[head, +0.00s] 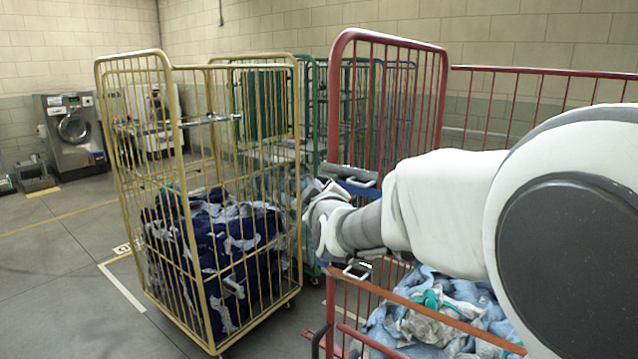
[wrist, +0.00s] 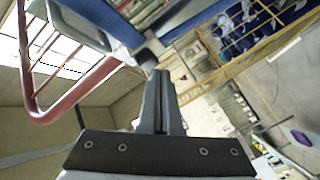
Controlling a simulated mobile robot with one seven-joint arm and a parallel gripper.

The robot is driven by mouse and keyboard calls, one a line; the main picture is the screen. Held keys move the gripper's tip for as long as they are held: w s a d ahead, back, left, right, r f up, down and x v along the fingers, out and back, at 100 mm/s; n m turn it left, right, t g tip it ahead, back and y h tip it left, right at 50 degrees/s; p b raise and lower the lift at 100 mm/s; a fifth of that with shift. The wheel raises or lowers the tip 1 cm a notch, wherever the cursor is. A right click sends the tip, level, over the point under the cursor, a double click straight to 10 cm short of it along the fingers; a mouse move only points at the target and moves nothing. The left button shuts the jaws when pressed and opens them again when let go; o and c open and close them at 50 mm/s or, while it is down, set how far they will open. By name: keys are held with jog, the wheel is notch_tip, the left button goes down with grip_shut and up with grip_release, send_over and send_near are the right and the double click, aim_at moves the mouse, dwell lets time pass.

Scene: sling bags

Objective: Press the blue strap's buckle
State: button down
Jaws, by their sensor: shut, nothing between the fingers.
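The blue strap (head: 357,189) runs across the front of the red cage cart (head: 388,36), partly hidden behind my arm. A metal buckle (head: 352,174) shows on it just above my wrist. In the wrist view the blue strap (wrist: 103,14) crosses the top, beside a grey buckle frame (wrist: 72,32). My gripper (wrist: 160,76) is shut and empty. Its tips appear close to a dark piece by the buckle; I cannot tell whether they touch. In the head view my gripper (head: 318,205) is seen from behind and its tips are hard to make out.
An orange strap (head: 430,310) with its own metal buckle (head: 357,269) crosses the red cart lower down. Blue and white laundry (head: 440,325) fills that cart. A yellow cage cart (head: 135,200) with dark blue bags stands left. Open floor (head: 50,240) lies at far left.

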jog(key=shift+w+d+b, duration=0.35)
jog(key=shift+w, duration=0.1)
dwell(0.8)
jog(key=shift+s+a, duration=0.6)
jog(key=shift+s, duration=0.15)
jog(key=shift+p, duration=0.3)
jog(key=s+a+p, duration=0.1)
jog(key=s, duration=0.1)
jog(key=s+a+p, duration=0.1)
jog(key=s+a, duration=0.1)
